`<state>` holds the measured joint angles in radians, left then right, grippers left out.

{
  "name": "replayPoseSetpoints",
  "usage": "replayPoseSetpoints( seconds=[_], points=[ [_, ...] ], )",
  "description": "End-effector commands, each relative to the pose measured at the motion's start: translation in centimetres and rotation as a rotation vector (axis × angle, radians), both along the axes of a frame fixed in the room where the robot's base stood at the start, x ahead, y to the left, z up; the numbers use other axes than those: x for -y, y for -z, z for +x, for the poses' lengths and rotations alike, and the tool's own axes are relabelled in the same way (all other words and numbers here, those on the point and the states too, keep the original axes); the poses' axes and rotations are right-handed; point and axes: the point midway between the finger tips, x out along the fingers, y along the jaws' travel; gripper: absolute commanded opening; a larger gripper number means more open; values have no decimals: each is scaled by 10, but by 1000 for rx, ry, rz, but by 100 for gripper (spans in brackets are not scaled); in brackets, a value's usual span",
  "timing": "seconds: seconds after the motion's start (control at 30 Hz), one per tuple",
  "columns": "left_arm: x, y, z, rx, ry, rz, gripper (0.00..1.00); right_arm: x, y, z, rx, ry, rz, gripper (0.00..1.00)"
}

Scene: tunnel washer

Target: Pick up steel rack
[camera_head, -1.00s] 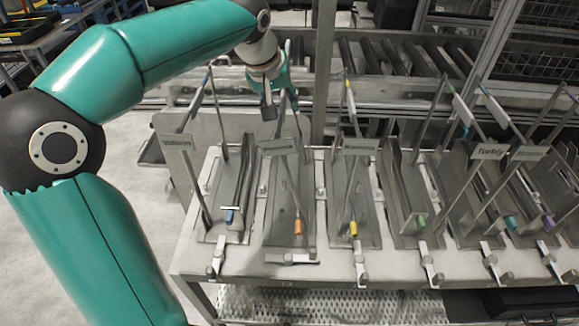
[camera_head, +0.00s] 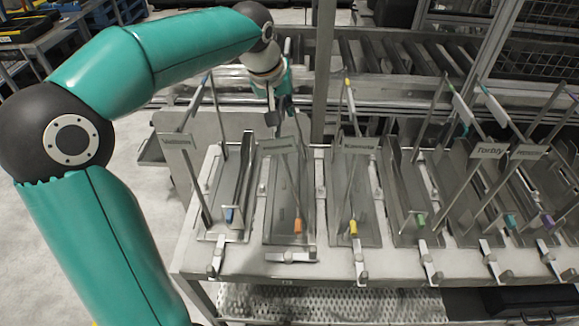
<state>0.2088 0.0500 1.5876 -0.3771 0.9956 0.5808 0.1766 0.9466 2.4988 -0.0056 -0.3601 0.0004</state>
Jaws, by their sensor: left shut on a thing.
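Several steel racks stand side by side on a grey metal table (camera_head: 310,268). Each has a flat tray, upright rods, a name plate and a coloured tip. My left gripper (camera_head: 280,118) is at the back end of the steel rack with the orange tip (camera_head: 297,226), second from the left. The fingertips are small and partly hidden, so the exact grip point is unclear. The rack's tray still lies on the table top. My right gripper is out of view.
The blue-tipped rack (camera_head: 229,214) stands close on the left and the yellow-tipped rack (camera_head: 353,228) on the right. Behind them are a vertical post (camera_head: 323,75) and a roller conveyor (camera_head: 385,60). Small metal stops line the table's front edge.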

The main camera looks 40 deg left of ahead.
Motion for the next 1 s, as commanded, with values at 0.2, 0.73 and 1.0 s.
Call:
replayPoseSetpoints(
  seconds=[0.2,0.73,1.0],
  points=[
    [-1,-4,1,10,-2,2,0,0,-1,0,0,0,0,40],
    [0,-57,2,14,1,2,0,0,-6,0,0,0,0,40],
    [1,-122,2,14,1,1,0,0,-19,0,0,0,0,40]
  ],
)
